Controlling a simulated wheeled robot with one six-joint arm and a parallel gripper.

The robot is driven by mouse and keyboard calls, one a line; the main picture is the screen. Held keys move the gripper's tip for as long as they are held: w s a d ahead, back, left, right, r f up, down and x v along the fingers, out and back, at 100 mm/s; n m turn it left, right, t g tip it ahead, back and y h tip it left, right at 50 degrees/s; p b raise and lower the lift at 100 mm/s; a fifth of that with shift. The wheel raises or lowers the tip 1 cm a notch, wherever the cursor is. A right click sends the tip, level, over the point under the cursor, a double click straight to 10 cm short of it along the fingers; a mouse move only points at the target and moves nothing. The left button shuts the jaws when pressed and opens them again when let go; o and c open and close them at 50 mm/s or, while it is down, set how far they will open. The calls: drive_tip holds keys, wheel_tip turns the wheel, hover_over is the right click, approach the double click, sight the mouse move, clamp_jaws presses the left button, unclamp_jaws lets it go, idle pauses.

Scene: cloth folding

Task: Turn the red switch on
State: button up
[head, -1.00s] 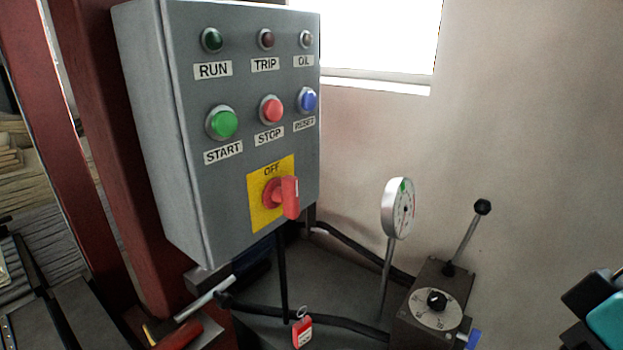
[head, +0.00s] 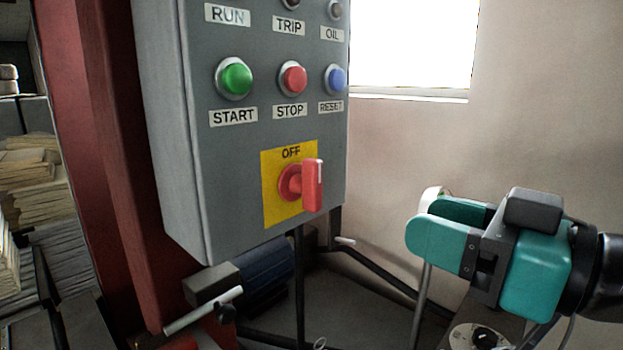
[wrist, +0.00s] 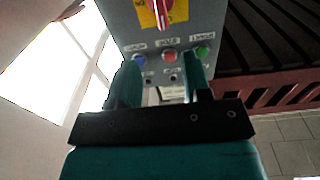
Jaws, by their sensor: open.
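The red switch (head: 312,185) is a rotary handle on a yellow plate (head: 275,212) marked OFF, low on the grey control box (head: 225,170). Its handle stands upright, with a white mark near the top. In the wrist view the red switch (wrist: 163,12) shows at the top edge, beyond the fingers, with the box upside down. My teal gripper (head: 432,222) is to the right of the box, fingers pointing left, apart from the switch. In the wrist view my gripper (wrist: 160,85) has its two fingers spread with a gap between them, empty.
Green START (head: 234,78), red STOP (head: 293,78) and blue RESET (head: 336,79) buttons sit above the switch. Free space lies between gripper and box.

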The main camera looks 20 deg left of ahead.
sight(319, 186)
drive_tip(key=p+x, duration=1.3)
drive_tip(key=x, duration=0.1)
drive_tip(key=shift+a+r+p, duration=0.15)
drive_tip(key=shift+r+p, duration=0.1)
drive_tip(key=shift+p, duration=0.15)
drive_tip(key=shift+w+a+f+p, duration=0.25)
drive_tip(key=shift+w+a+p, duration=0.05)
drive_tip(key=shift+a+p, duration=0.35)
clamp_jaws()
